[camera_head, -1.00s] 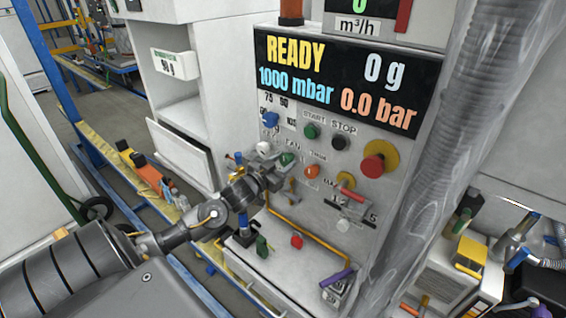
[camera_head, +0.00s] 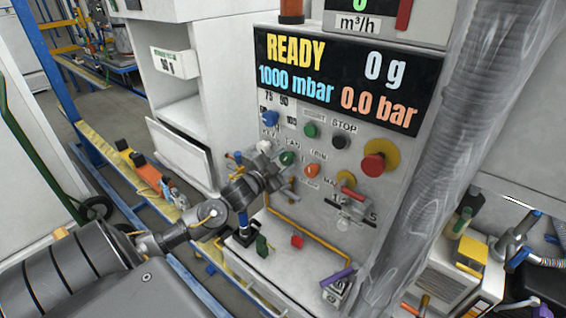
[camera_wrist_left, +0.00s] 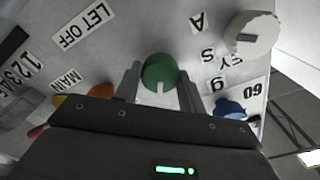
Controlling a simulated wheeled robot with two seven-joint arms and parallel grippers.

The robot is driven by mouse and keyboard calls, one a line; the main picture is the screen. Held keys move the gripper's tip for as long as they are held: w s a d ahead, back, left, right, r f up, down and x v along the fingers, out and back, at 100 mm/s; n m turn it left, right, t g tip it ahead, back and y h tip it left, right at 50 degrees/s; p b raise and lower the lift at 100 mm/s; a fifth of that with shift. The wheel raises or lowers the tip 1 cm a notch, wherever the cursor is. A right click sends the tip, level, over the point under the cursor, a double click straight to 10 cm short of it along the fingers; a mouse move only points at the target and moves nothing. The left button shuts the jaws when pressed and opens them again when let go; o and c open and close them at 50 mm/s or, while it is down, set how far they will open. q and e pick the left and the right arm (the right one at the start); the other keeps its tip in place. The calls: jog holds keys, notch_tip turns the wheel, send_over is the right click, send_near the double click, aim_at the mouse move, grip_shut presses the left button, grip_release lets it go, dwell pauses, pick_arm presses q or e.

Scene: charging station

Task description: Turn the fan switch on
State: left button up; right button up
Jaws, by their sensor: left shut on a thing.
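The green fan knob (camera_head: 287,158) is on the white control panel, beside a FAN label in the head view. In the left wrist view the green knob (camera_wrist_left: 160,68) sits between my two fingers, with a pale mark on its edge pointing down in the picture. My left gripper (camera_head: 280,167) is at the panel, shut on the green knob. It also shows in the left wrist view (camera_wrist_left: 160,85), one finger on each side of the knob. My right gripper is not in view.
A white knob (camera_head: 264,147), an orange knob (camera_head: 312,170) and a blue knob (camera_head: 270,118) are close by. A red emergency button (camera_head: 373,165) is to the right. A ledge with a yellow pipe (camera_head: 310,238) is below. A ribbed hose (camera_head: 455,110) runs down the right side.

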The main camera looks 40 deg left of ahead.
pick_arm(q)
jog(key=m+b, duration=0.1)
jog(key=m, duration=0.2)
jog(key=shift+d+f+m, duration=0.1)
jog(key=shift+f+m, duration=0.05)
jog(key=shift+m, duration=0.15)
jog(key=m+b, duration=0.1)
jog(key=m, duration=0.1)
jog(key=shift+m, duration=0.4)
jog(key=m+b, duration=0.3)
jog(key=m, duration=0.2)
jog(key=shift+m, duration=0.4)
jog(key=o, duration=1)
jog(key=shift+c, duration=0.2)
